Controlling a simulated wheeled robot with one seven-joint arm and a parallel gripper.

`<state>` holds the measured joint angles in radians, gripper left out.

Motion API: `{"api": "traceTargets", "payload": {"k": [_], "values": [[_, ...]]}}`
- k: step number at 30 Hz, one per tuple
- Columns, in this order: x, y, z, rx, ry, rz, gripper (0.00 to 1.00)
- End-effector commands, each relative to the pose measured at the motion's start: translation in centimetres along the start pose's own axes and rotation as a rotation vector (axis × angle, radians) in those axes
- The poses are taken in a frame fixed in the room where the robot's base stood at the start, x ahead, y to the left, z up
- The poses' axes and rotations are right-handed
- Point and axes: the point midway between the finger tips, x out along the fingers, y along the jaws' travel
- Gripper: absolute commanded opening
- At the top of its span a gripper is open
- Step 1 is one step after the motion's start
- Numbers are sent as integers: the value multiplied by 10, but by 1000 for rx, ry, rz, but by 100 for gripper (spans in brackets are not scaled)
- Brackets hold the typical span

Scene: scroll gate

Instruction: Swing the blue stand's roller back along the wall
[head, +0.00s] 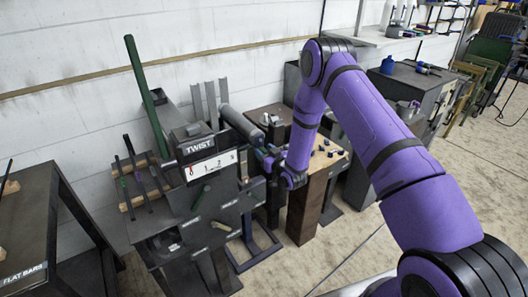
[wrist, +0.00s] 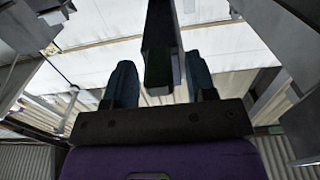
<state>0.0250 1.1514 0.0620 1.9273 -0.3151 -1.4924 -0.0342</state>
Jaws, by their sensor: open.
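The blue stand (head: 254,248) is on the floor behind the dark TWIST machine; its blue base frame shows, and the machine hides much of its upper part. A grey cylinder (head: 241,125), which looks like the stand's roller, lies slanted above, its near end close to my gripper. My gripper (head: 265,160) is at the end of the purple arm, just below and right of that end. In the wrist view my gripper (wrist: 161,82) has its two blue-grey fingers apart, with a dark bar (wrist: 158,40) between them. I cannot tell whether they touch it.
The TWIST machine (head: 208,168) stands at left of my gripper, with a long green lever (head: 147,95) leaning up. A wooden-topped block (head: 318,165) stands close at right. The white wall (head: 80,90) runs behind. Open floor (head: 350,250) lies in front at right.

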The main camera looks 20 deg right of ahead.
Motion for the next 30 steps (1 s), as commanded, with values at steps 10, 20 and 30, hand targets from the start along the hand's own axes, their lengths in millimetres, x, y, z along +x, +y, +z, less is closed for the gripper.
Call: {"api": "traceTargets", "payload": {"k": [10,20,30], "values": [[7,0,0,1,0,1,51],[7,0,0,0,0,1,0],[9,-19,-1,3,4,89,0]]}}
